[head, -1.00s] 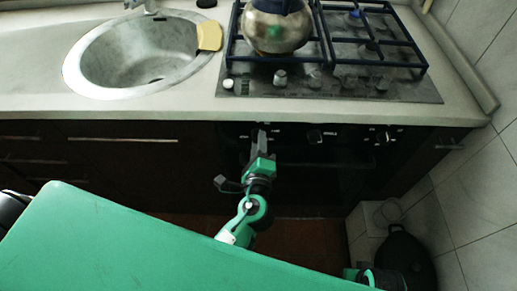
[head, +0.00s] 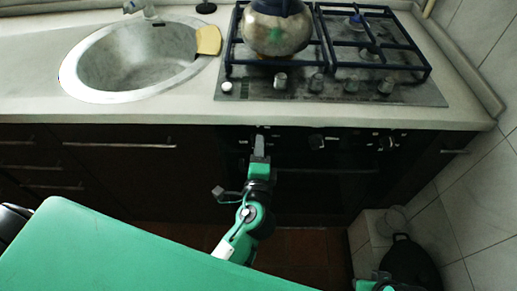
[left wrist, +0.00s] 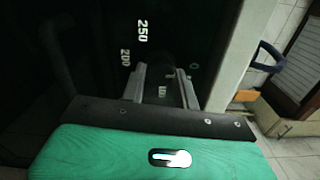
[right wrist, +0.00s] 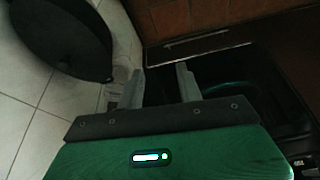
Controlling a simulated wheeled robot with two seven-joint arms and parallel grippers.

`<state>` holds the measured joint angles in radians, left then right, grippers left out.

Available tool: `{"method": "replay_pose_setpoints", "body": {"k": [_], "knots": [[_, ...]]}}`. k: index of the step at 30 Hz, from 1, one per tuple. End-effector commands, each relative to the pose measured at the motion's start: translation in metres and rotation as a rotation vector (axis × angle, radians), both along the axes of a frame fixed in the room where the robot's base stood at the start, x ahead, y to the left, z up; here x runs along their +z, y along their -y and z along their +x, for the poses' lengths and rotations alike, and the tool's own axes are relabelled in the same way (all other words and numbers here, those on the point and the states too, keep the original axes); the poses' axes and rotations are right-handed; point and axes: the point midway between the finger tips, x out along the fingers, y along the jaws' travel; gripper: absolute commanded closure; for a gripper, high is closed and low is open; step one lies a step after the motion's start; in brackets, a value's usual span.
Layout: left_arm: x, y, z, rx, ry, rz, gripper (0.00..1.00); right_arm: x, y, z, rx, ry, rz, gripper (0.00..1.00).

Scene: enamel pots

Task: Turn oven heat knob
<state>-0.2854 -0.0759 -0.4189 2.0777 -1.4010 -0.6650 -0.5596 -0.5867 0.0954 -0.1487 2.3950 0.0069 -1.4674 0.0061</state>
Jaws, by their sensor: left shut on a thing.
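The oven heat knob (left wrist: 160,70) is dark and sits on the black oven panel, between the fingers of my left gripper (left wrist: 160,88) in the left wrist view. White numbers 250 and 200 show on the panel beside it. In the head view my left gripper (head: 260,142) reaches up to the left end of the oven's control panel and covers the knob there. It is shut on the knob. My right gripper (right wrist: 163,82) is open and empty in the right wrist view, low above the floor near the oven.
Other knobs (head: 317,141) line the oven panel to the right, above the oven handle (head: 330,171). The hob (head: 330,88) with a kettle (head: 277,30) is above, and a sink (head: 130,60) is at left. A black pot (head: 408,262) stands at lower right.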

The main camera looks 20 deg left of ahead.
Motion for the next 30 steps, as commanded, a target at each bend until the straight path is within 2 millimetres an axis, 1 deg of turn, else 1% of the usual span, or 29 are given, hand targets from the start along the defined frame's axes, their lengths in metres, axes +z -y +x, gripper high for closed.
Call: {"method": "replay_pose_setpoints", "body": {"k": [2, 3, 5, 6, 14, 17, 19, 23, 30], "knots": [[-0.001, 0.000, 0.000, 0.000, -0.003, -0.002, 0.92, 0.000, 0.000, 0.000, 0.000, 0.000, 0.000, 0.64], [-0.001, 0.000, 0.000, 0.000, -0.003, -0.002, 0.64, 0.000, 0.000, 0.000, 0.001, 0.000, 0.000, 0.64], [-0.001, 0.000, 0.000, 0.000, -0.003, -0.002, 0.52, 0.000, 0.000, 0.000, 0.001, 0.000, 0.000, 0.64], [-0.001, 0.000, 0.000, 0.000, -0.002, -0.001, 0.48, -0.001, 0.000, 0.000, 0.001, 0.000, 0.000, 0.64], [-0.001, 0.000, 0.000, 0.000, -0.001, 0.001, 0.48, -0.001, 0.000, 0.000, 0.001, -0.001, 0.000, 0.64], [-0.001, 0.002, -0.005, -0.001, -0.001, 0.001, 0.48, -0.002, 0.000, 0.000, 0.001, -0.002, -0.001, 0.64], [-0.002, 0.003, -0.011, -0.001, -0.002, -0.001, 0.48, -0.002, 0.000, -0.001, 0.001, -0.003, -0.001, 0.64], [-0.003, 0.009, -0.032, -0.002, -0.004, -0.001, 0.48, 0.003, 0.000, -0.001, 0.001, 0.003, 0.000, 0.64], [-0.003, 0.023, -0.080, -0.002, -0.004, 0.000, 0.48, 0.019, 0.001, -0.004, 0.001, 0.034, 0.007, 0.64]]}}
